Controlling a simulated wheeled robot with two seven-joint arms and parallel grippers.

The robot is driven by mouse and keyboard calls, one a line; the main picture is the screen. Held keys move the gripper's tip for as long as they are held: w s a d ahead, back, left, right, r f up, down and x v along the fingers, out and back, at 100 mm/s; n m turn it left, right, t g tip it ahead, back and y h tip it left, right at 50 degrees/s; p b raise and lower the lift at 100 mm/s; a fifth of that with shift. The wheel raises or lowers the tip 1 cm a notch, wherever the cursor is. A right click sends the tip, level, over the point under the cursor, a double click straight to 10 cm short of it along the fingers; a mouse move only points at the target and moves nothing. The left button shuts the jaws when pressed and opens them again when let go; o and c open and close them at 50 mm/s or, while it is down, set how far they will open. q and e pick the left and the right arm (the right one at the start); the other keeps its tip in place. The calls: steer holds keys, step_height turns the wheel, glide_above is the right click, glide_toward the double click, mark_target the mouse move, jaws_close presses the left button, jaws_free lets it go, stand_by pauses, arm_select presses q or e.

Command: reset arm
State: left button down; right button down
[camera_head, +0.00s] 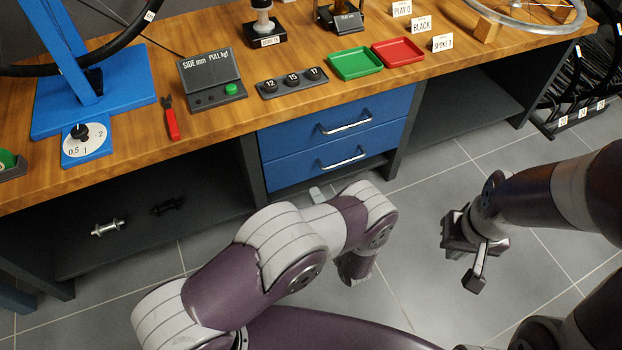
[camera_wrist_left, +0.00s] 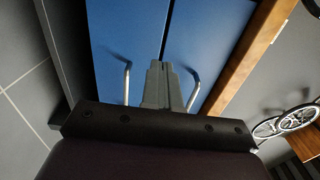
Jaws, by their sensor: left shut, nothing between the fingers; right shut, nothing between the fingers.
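My left gripper (camera_wrist_left: 160,68) shows in the left wrist view with its grey fingers together and nothing between them. It points toward the blue drawer fronts (camera_wrist_left: 128,30) and their handles; I cannot tell the gap to them. In the head view my left arm bends in front of the workbench, and the arm largely hides its gripper. My right gripper (camera_head: 475,274) hangs over the floor at the right of the head view, clear of the bench. It is shut and empty.
The wooden workbench (camera_head: 222,128) bears a blue stand (camera_head: 118,98), a red-handled tool (camera_head: 171,120), a green tray (camera_head: 355,64) and a red tray (camera_head: 398,52). Metal parts (camera_head: 107,228) lie on the lower shelf. Tiled floor (camera_head: 425,190) is open between bench and right gripper.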

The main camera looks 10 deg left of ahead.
arm_select(q)
steer(key=s+d+f+n+g+h, duration=0.25)
steer(key=s+d+f+h, duration=0.25)
steer(key=f, duration=0.3)
steer(key=s+d+r+n+g+h+p, duration=0.25)
steer(key=s+d+g+h, duration=0.2)
steer(key=g, duration=0.25)
steer(key=s+a+r+n+g+p, duration=0.1)
steer(key=s+a+r+n, duration=0.15)
steer(key=a+r, duration=0.6)
steer(key=s+a+r+n+g+h+p, duration=0.1)
steer(key=s+a+r, duration=0.25)
steer(key=r, duration=0.95)
steer(key=s+a+r+n+g+p, duration=0.1)
steer(key=s+a+r+n+g, duration=0.1)
steer(key=a+r, duration=0.65)
step_height(320, 180, up, 39)
steer(key=d+p, duration=0.2)
steer(key=p, duration=3.6)
steer(key=shift+d, duration=0.3)
steer(key=shift+w+r, duration=0.1)
